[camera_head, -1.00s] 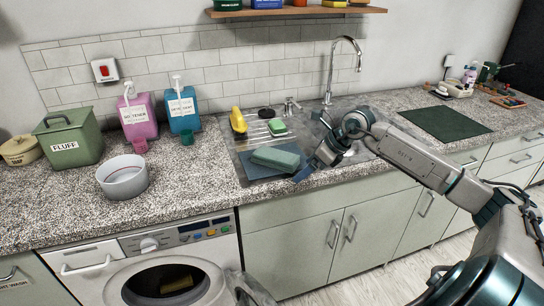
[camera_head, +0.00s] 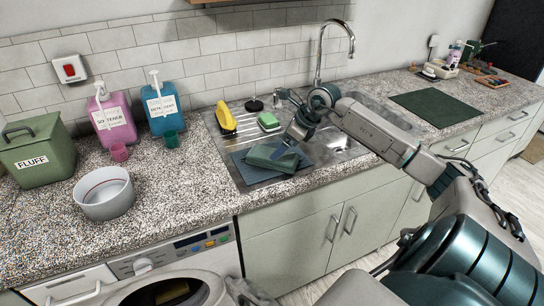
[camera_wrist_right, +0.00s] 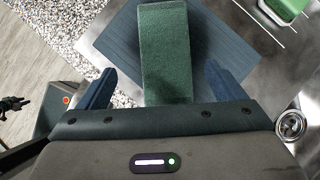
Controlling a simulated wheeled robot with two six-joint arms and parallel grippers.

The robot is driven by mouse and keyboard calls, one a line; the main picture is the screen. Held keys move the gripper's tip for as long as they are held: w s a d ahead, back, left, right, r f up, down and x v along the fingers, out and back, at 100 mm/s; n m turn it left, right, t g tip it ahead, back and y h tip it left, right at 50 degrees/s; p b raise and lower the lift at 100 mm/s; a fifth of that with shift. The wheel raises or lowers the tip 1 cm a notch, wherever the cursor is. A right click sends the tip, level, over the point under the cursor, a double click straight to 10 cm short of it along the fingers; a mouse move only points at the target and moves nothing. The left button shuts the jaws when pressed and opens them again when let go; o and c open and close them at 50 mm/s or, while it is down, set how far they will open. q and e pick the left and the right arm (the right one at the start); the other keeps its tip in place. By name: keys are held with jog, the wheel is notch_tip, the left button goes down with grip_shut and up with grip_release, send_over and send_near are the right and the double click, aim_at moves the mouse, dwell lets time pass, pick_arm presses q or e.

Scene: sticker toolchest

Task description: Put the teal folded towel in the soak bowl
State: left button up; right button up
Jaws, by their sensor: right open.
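The teal folded towel (camera_head: 268,157) lies on a blue-grey mat (camera_head: 248,174) on the sink's drainboard; it also shows in the right wrist view (camera_wrist_right: 165,50). My right gripper (camera_head: 284,150) is open just over it. In the wrist view its blue fingers (camera_wrist_right: 160,84) stand apart on either side of the towel, with a gap on each side. The soak bowl, which I take to be the round whitish bowl (camera_head: 106,203), stands on the speckled counter at the left. My left gripper is not in view.
A yellow item (camera_head: 226,119) and a green-and-white sponge (camera_head: 268,121) lie behind the towel. The pink (camera_head: 112,122) and blue (camera_head: 163,106) dispensers and the green FLUFF bin (camera_head: 38,152) stand behind the bowl. The counter between bowl and sink is clear.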

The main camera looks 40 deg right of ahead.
jog(key=shift+w+a+f, duration=0.15)
jog(key=shift+w+f, duration=0.2)
jog(key=shift+f, duration=0.05)
jog(key=shift+w+f, duration=0.15)
jog(key=shift+f, duration=0.15)
jog(key=shift+w+a+f, duration=0.1)
jog(key=shift+f, duration=0.05)
jog(key=shift+w+f+p, duration=0.1)
jog(key=shift+f+p, duration=0.05)
jog(key=shift+p, duration=0.35)
jog(key=x, duration=0.1)
jog(key=p+x, duration=0.2)
jog(key=x, duration=0.1)
jog(key=shift+w+d, duration=0.1)
jog(key=shift+d, duration=0.15)
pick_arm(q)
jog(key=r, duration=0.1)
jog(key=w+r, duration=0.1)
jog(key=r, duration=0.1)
pick_arm(e)
jog(key=shift+w+f, duration=0.1)
jog(key=shift+f, duration=0.25)
jog(key=c, duration=1.2)
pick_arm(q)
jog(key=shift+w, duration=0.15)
